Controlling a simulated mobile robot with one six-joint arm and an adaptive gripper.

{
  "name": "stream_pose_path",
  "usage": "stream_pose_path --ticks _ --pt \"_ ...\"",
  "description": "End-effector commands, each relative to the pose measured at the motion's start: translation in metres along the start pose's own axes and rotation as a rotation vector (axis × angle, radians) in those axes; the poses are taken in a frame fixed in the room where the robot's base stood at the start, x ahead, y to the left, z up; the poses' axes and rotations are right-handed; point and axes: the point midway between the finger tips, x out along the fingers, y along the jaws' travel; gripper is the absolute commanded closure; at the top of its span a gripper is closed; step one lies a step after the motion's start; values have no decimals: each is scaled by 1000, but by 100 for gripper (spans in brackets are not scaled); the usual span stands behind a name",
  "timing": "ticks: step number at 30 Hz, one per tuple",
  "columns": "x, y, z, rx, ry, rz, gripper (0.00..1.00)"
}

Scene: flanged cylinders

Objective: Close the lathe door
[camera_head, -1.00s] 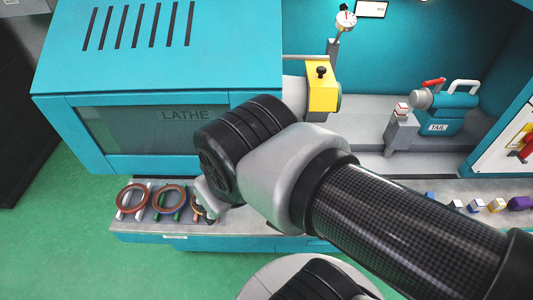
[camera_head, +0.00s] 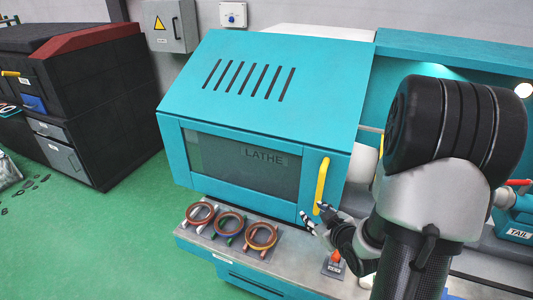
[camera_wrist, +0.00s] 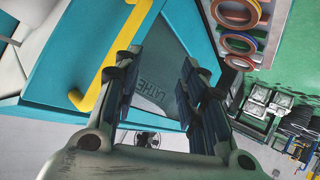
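The teal lathe door (camera_head: 245,155) has a dark window marked LATHE and sits at the left part of the machine; the bay to its right is open. Its upright yellow handle (camera_head: 322,182) is on the door's right edge. My gripper (camera_head: 314,214) is just below and in front of the handle's lower end. In the wrist view, my gripper (camera_wrist: 160,80) has its fingers apart with nothing between them. The handle (camera_wrist: 104,55) lies left of the left finger, outside the gap. The door window (camera_wrist: 158,95) shows between the fingers.
Several coloured rings (camera_head: 230,222) lie on the ledge below the door. A tailstock (camera_head: 518,225) marked TAIL is at the right, partly behind my arm. A dark cabinet (camera_head: 85,95) stands at the far left.

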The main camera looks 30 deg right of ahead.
Motion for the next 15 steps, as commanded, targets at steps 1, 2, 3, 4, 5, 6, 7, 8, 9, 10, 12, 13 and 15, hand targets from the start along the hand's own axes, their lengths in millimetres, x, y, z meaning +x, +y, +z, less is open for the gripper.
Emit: stream_pose_path --ticks 1,2,3,4,5,6,7,8,9,10,12,13,15 --pt "0 2 16 40 42 -3 62" --pt "0 3 21 59 78 -2 62" --pt "-2 4 27 89 128 2 62" --pt "-5 6 31 112 168 8 62" --pt "-8 7 34 137 207 14 62" --pt "-14 9 38 171 257 28 62" --pt "-18 10 41 197 293 39 62" --pt "-23 12 43 221 328 53 62" --pt "-30 15 46 252 371 71 62" --pt "-35 17 48 274 400 84 62" --pt "-45 21 51 314 456 114 62" --pt "-48 23 52 328 474 126 62" --pt "-54 26 53 350 506 145 62"
